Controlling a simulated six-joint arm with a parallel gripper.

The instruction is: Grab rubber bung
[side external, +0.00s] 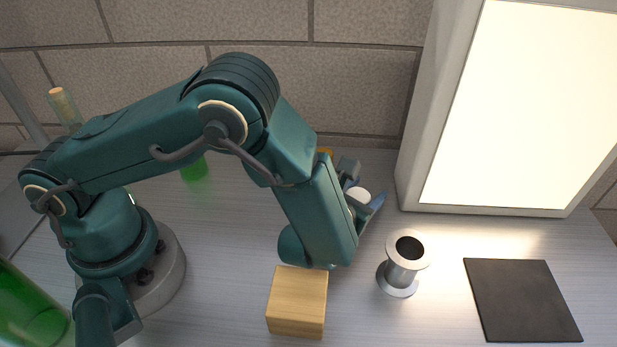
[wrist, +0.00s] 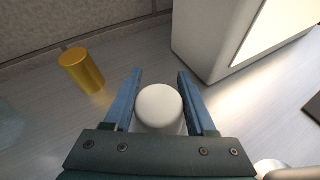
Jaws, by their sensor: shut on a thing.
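The white rubber bung (wrist: 159,105) sits between the two blue fingers of my gripper (wrist: 160,76) in the wrist view, showing its round pale top. The fingers are shut on its sides. In the side view the bung (side external: 360,194) shows as a small white patch at my gripper (side external: 365,192), partly covered by the fingers and my wrist. Its lower part is hidden, so I cannot tell whether it touches the table.
A yellow cylinder (wrist: 82,70) stands left of the gripper. A metal spool-shaped stand (side external: 404,264), a wooden block (side external: 297,302) and a black mat (side external: 521,300) are nearer the front. A bright light panel (side external: 520,105) stands at back right. A green bottle (side external: 30,308) is at left.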

